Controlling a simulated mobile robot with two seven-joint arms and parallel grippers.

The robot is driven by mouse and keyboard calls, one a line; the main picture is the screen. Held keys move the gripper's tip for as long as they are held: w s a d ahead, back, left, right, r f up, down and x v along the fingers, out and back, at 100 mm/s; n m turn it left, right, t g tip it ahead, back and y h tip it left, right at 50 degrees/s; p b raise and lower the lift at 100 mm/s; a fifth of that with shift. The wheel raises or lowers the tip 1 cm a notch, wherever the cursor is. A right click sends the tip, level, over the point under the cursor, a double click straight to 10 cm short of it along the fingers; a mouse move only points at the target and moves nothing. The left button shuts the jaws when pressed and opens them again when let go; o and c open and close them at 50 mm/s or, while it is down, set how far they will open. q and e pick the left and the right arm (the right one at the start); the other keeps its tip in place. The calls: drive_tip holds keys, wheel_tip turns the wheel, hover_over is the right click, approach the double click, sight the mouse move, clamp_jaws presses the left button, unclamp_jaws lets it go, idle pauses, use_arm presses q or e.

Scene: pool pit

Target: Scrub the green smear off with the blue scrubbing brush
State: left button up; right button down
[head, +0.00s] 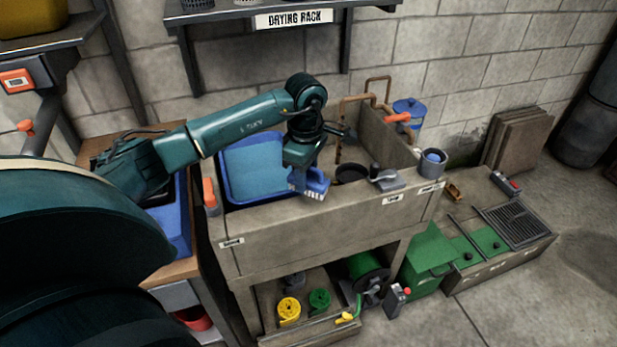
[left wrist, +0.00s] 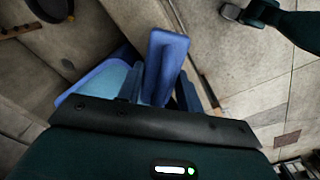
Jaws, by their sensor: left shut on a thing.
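The blue scrubbing brush (head: 313,184) is in my left gripper (head: 303,170), which is shut on it. Its pale bristles show below the blue body, over the front rim of the stone sink (head: 320,228). I cannot tell whether the bristles touch the rim. In the left wrist view the brush (left wrist: 166,62) stands out between the fingers. I cannot make out the green smear in either view; the gripper and brush hide part of the sink.
A blue water-filled basin (head: 231,178) sits in the sink's left part. A dark round pan (head: 351,174), a grey tool (head: 386,179) and a grey cup (head: 432,163) are to the right. The drying rack (head: 300,12) hangs above. A hose reel (head: 369,272) is below.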

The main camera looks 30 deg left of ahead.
use_arm(q)
wheel_tip(320, 180, up, 2)
drive_tip(key=shift+p, duration=0.45)
drive_tip(key=shift+r, duration=0.35)
drive_tip(key=shift+r+p, duration=0.15)
drive_tip(key=shift+p, duration=0.15)
use_arm(e)
drive_tip(key=shift+s+d+r+h, duration=0.1)
drive_tip(key=shift+d+r+h, duration=0.25)
drive_tip(key=shift+d, duration=0.25)
drive_tip(key=shift+a+r, duration=0.1)
drive_tip(key=shift+r, duration=0.05)
